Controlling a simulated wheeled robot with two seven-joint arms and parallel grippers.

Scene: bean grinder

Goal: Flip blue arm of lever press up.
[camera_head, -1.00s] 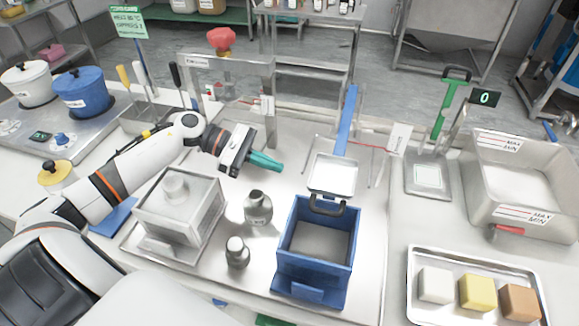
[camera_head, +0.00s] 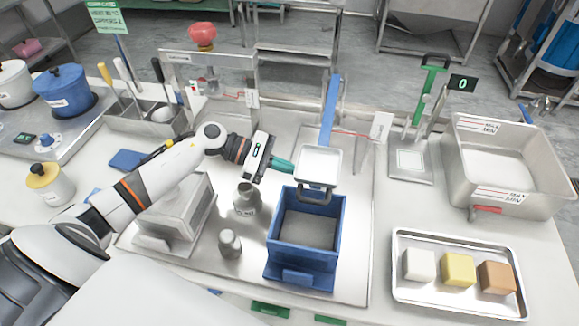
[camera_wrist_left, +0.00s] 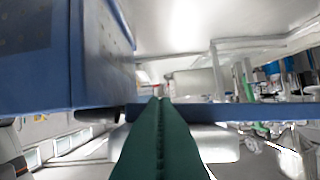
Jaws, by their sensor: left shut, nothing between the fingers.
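The lever press stands at the center of the head view, with its blue arm (camera_head: 328,112) reaching back and up from behind a pale square plate (camera_head: 320,163). A blue open box (camera_head: 306,235) with a dark handle is just in front of the plate. My left gripper (camera_head: 290,168) is shut and empty, its green fingertips beside the plate's left edge; I cannot tell whether they touch it. In the left wrist view, the closed green fingers (camera_wrist_left: 158,100) point at a blue bar (camera_wrist_left: 240,112) crossing ahead of them, and a large blue surface (camera_wrist_left: 50,60) fills the left. My right gripper is not in view.
Two small metal bottles (camera_head: 246,198) stand left of the blue box, near a grey metal block (camera_head: 172,215). A tray (camera_head: 400,290) with three colored blocks lies front right. A scale with a green post (camera_head: 428,92) and a metal bin (camera_head: 500,165) stand at the right.

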